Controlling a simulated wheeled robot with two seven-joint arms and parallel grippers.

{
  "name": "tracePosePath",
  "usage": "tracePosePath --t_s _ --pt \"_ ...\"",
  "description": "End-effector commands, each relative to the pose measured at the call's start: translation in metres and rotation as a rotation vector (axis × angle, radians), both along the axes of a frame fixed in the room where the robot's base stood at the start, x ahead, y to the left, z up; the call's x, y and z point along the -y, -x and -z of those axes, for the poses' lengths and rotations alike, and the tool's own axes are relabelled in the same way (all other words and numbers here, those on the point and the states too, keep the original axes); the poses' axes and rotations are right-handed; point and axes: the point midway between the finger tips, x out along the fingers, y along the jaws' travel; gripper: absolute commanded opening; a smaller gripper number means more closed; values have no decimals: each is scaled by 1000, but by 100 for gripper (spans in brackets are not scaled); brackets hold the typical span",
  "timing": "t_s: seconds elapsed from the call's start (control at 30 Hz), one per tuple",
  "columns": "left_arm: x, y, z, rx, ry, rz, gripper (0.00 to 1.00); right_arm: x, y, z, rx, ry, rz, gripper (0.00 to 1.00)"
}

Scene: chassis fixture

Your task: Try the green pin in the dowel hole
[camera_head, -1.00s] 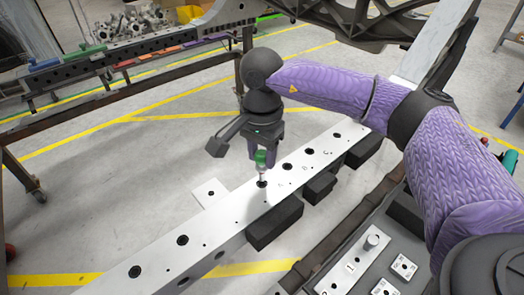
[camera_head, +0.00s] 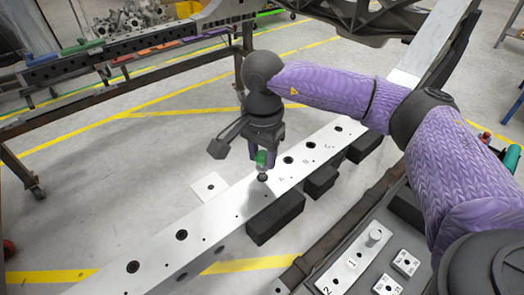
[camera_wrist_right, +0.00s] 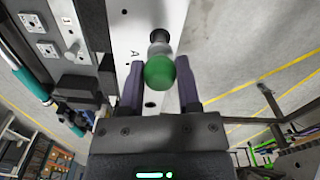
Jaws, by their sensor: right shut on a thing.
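The green pin (camera_head: 261,158) has a green head and a pale metal shaft, and stands roughly upright at a dowel hole (camera_head: 262,178) near the letter A on the light metal beam (camera_head: 215,217). My right gripper (camera_head: 263,155) is shut on the pin from above. In the right wrist view the green head (camera_wrist_right: 160,72) sits between the two fingers of the right gripper (camera_wrist_right: 161,80), with the shaft's far end at a dark round spot on the beam. I cannot tell how deep the shaft sits. My left gripper is not in view.
Black blocks (camera_head: 275,217) stand along the beam's near side. A small white plate (camera_head: 209,186) adjoins its far side. A numbered plate with an upright metal peg (camera_head: 374,236) and small square blocks (camera_head: 405,262) lie at the lower right. A rack with coloured pieces (camera_head: 135,57) stands at the back left.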

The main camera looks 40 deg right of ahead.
Motion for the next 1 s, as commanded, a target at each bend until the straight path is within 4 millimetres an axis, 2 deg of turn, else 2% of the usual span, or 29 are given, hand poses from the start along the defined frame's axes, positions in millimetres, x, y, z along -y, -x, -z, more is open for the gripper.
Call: tracePosePath --t_s 0.2,0.63,0.67,0.7,0.83,1.0 --pt "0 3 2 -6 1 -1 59 0 0 5 0 0 0 0" --pt "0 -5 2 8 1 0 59 0 0 5 -1 0 0 0" --pt "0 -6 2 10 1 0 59 0 0 5 0 0 0 48" --pt "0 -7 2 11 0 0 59 0 0 5 0 0 0 57" --pt "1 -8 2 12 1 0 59 0 0 5 0 0 0 83" --pt "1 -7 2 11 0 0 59 0 0 5 -1 0 0 83"
